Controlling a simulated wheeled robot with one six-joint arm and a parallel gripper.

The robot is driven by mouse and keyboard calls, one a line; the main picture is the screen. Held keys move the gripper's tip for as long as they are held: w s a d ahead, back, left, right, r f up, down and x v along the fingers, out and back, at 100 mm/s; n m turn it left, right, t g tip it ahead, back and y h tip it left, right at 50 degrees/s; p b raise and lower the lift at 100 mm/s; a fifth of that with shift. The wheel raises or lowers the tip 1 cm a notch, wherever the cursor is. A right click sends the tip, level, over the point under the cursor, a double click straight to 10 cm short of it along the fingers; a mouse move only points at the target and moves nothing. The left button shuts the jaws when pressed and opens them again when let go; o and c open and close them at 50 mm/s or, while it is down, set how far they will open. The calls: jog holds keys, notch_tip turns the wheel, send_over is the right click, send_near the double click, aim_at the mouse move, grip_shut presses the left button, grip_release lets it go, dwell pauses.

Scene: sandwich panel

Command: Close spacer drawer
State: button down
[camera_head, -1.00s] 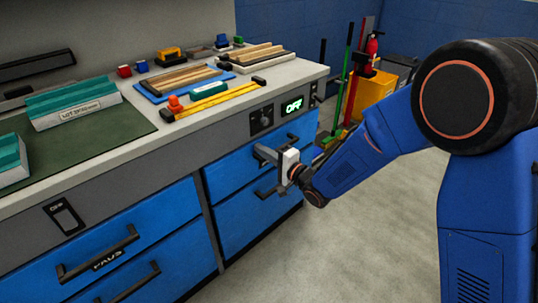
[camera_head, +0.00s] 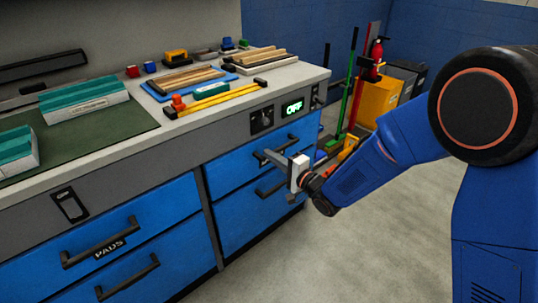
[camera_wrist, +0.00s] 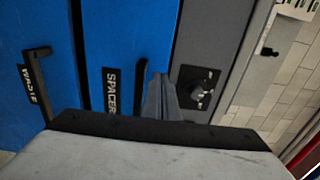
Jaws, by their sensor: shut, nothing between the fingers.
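The spacer drawer (camera_head: 232,172) is the upper blue drawer at the right end of the bench in the head view, and its front looks flush with the cabinet. In the wrist view its blue front (camera_wrist: 112,35) carries a black SPACER label (camera_wrist: 111,92) beside a dark handle (camera_wrist: 141,85). My gripper (camera_head: 270,155) is shut and empty, in front of this drawer near its handle. Its fingers (camera_wrist: 160,100) also show in the wrist view, close to the handle and partly covering it. I cannot tell if they touch.
A lower blue drawer (camera_head: 235,220) and the PADS drawer (camera_head: 150,225) look shut. The grey panel above has a knob (camera_head: 261,119) and a lit display (camera_head: 292,108). Brooms and a yellow bin (camera_head: 380,98) stand right of the bench. Grey floor is open in front.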

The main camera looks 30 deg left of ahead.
jog(key=v, duration=0.9)
jog(key=w+d+r+t+h, duration=0.2)
jog(key=w+d+r+h, duration=0.15)
jog(key=d, duration=0.35)
jog(key=w+d+r+t+h, duration=0.2)
jog(key=w+d, duration=0.3)
jog(key=d, duration=0.3)
jog(key=s+d+r+n+h, duration=0.2)
jog(key=d+h, duration=0.5)
jog(key=d, duration=1.3)
jog(key=s+d+r+g+h, duration=0.2)
jog(key=s+d+h, duration=0.2)
jog(key=s+d, duration=0.8)
jog(key=s+d+n+g, duration=0.1)
jog(key=s+d, duration=0.3)
jog(key=s, duration=0.4)
jog(key=s+d+f+n+g, duration=0.1)
jog(key=s+d, duration=0.3)
jog(key=s, duration=0.4)
jog(key=shift+s+d+g, duration=0.15)
jog(key=shift+s+g, duration=0.2)
jog(key=shift+g, duration=0.35)
jog(key=shift+h, duration=0.25)
